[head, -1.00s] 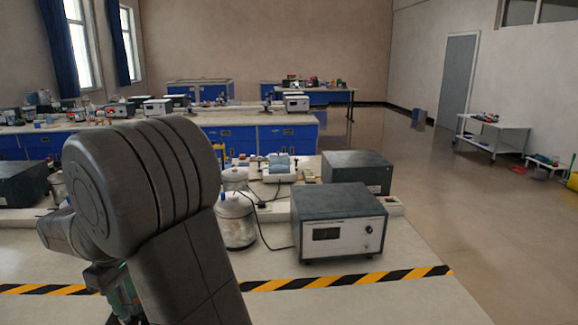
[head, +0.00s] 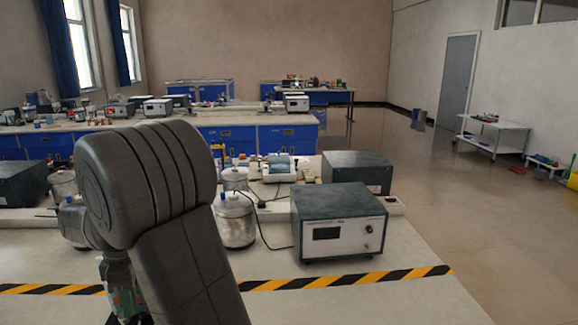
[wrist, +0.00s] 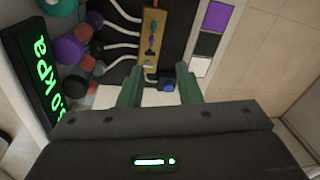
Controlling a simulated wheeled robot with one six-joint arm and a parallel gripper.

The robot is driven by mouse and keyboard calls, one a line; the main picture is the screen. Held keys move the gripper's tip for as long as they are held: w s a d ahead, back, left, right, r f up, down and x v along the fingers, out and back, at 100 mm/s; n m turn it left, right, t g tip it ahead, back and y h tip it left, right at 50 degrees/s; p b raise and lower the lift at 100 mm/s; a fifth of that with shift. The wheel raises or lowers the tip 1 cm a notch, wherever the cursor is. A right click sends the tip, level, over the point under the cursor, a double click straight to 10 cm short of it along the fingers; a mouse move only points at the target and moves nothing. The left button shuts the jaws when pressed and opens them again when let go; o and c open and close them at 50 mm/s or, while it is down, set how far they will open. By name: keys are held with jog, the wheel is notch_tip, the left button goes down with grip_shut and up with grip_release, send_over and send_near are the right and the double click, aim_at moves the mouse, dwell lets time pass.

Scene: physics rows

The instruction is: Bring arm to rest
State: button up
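My arm (head: 150,190) fills the lower left of the head view, its dark grey elbow raised in front of the bench. My gripper (wrist: 159,80) shows in the wrist view with its two green fingers apart. I see nothing held between them. Beyond the fingers are a brass-coloured block (wrist: 151,40) and a small blue knob-like item (wrist: 168,85); I cannot tell how far off they are. In the head view, the gripper end is low at the left edge of my arm and its fingertips are not clear.
A darker box (head: 357,172) is behind. Striped tape (head: 345,280) crosses the bench front. A lit display panel (wrist: 38,70) is at left in the wrist view.

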jog(key=shift+w+d+f+n+g, duration=0.1)
jog(key=shift+f+n+g, duration=0.2)
jog(key=shift+n, duration=0.8)
jog(key=shift+w+d+f+n+g, duration=0.15)
jog(key=shift+f+n, duration=0.25)
jog(key=shift+n, duration=0.7)
jog(key=shift+a, duration=0.1)
